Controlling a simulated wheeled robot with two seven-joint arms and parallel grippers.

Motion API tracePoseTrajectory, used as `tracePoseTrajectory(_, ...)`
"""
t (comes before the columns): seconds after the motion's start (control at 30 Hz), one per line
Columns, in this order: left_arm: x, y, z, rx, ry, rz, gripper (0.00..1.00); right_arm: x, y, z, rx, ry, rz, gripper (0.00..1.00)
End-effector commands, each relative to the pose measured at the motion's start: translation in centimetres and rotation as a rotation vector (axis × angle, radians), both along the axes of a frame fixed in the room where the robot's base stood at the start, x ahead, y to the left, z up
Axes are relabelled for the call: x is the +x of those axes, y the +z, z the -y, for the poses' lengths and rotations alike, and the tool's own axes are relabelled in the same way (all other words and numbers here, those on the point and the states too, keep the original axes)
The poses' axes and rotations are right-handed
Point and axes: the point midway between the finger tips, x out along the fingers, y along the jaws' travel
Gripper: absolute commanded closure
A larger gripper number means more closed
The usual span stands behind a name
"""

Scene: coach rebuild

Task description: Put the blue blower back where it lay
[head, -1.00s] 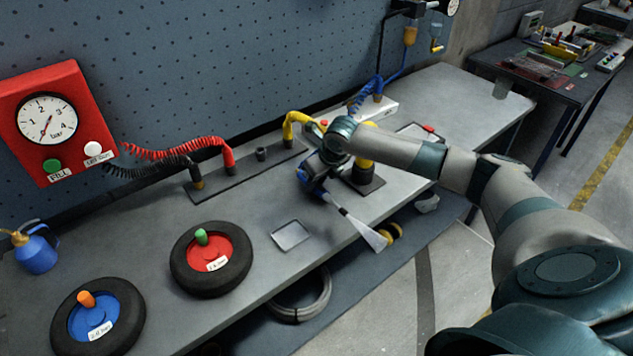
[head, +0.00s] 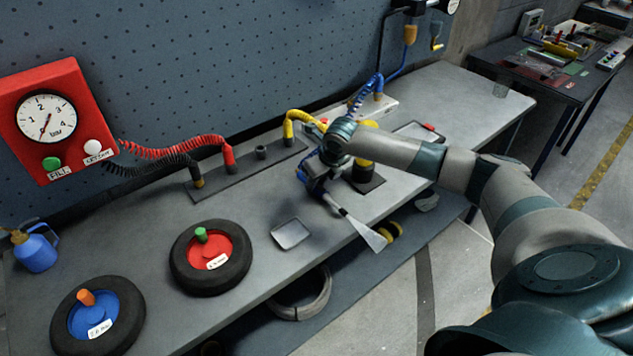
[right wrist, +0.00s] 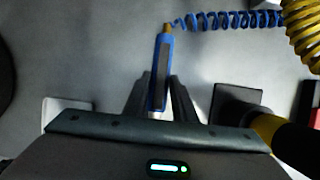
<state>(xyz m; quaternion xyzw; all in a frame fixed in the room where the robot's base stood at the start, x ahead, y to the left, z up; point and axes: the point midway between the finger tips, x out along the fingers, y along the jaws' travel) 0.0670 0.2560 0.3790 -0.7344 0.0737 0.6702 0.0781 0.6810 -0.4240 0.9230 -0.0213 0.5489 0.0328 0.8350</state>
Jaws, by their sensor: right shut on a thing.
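The blue blower (right wrist: 161,75) is between the two fingers of my right gripper (right wrist: 160,95), which is shut on it. In the right wrist view it points up the picture, with a brass-coloured end joined to a blue coiled hose (right wrist: 225,19). In the head view my right gripper (head: 313,180) holds the blower over the workbench (head: 235,312), and its body is partly hidden by the gripper. A thin nozzle with a pale fan shape (head: 367,236) points down and right past the bench's front edge. My left gripper is not in view.
A shallow tray (head: 291,233) lies left of the gripper. A yellow-and-black item stands on a dark pad (head: 368,186) just right of it. Two wheels (head: 211,258) (head: 97,318) lie farther left. A yellow hose (head: 302,119) and a red hose (head: 190,143) are behind.

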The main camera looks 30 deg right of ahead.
Motion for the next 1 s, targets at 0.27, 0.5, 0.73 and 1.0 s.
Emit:
tracePoseTrajectory(0.27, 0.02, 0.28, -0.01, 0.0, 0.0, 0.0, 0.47, 0.0, -0.08, -0.01, 0.0, 0.0, 0.0, 1.0)
tracePoseTrajectory(0.5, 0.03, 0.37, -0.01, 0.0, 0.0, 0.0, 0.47, -0.04, -0.22, -0.02, 0.0, 0.0, -0.001, 1.0)
tracePoseTrajectory(0.73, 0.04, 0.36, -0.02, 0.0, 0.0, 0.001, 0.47, -0.08, -0.3, -0.03, 0.0, 0.0, -0.002, 1.0)
tracePoseTrajectory(1.0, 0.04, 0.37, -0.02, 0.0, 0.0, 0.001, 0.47, -0.05, -0.25, -0.02, 0.0, 0.0, -0.002, 0.54)
